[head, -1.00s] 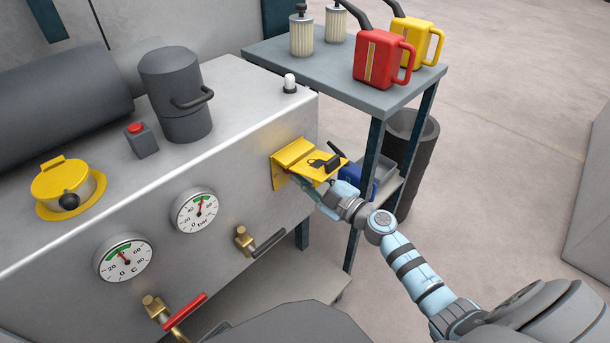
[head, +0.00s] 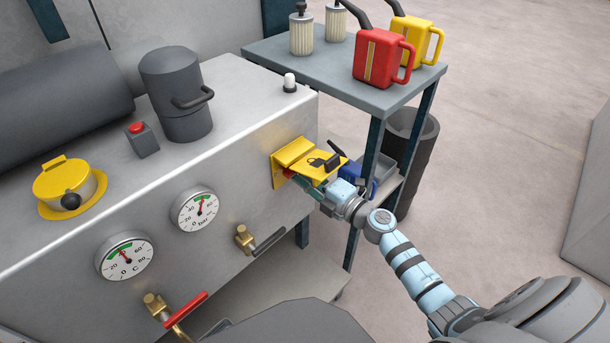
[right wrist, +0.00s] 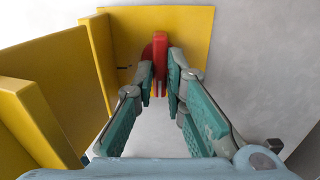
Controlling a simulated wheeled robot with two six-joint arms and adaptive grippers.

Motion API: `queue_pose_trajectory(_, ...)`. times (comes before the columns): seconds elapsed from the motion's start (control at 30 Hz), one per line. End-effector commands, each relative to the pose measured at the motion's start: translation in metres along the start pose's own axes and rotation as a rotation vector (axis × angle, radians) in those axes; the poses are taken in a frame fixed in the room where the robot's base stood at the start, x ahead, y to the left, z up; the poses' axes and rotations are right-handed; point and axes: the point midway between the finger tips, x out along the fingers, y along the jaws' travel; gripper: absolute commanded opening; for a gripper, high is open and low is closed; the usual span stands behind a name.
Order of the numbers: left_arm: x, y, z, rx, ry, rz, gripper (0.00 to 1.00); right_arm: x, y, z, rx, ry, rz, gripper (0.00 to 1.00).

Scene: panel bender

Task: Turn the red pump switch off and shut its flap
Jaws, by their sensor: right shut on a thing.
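The red pump switch (right wrist: 160,62) sits on a yellow back plate (right wrist: 191,25) on the machine's front. My right gripper (right wrist: 160,82) has its teal fingertips on both sides of the red handle and is shut on it. In the head view only a sliver of red shows, beside my right gripper (head: 297,184). The yellow flap (head: 317,163) is open and sticks out from the panel above my fingers, with a dark padlock mark on it. In the right wrist view the flap (right wrist: 55,75) stands along the left side. My left gripper is not in view.
Below and left on the panel are a brass valve with a black lever (head: 268,242), one with a red lever (head: 185,305) and two gauges (head: 200,210). A cart (head: 270,58) with red and yellow cans stands just behind my right gripper. A blue container (head: 352,176) sits on its lower shelf.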

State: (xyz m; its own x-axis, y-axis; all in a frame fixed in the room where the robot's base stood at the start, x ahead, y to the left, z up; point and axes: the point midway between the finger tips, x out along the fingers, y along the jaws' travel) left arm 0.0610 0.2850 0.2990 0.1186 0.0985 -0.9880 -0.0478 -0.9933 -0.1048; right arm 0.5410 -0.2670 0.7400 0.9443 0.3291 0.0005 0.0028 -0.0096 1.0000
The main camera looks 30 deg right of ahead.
Motion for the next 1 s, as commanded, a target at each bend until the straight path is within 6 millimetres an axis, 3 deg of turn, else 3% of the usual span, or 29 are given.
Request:
queue_pose_trajectory(0.5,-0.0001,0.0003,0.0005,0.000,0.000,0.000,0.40,0.0007,0.0021,0.0004,-0.028,-0.001,0.004,0.00)
queue_pose_trajectory(0.53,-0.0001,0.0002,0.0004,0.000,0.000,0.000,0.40,0.0007,0.0021,0.0004,-0.028,-0.001,0.004,0.13)
queue_pose_trajectory(0.67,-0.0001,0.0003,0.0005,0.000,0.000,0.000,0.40,0.0005,0.0017,0.0003,-0.027,-0.001,0.003,0.32)
queue_pose_trajectory(1.0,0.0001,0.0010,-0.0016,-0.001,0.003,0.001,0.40,-0.0043,0.0003,0.0005,-0.027,-0.001,0.000,0.32)
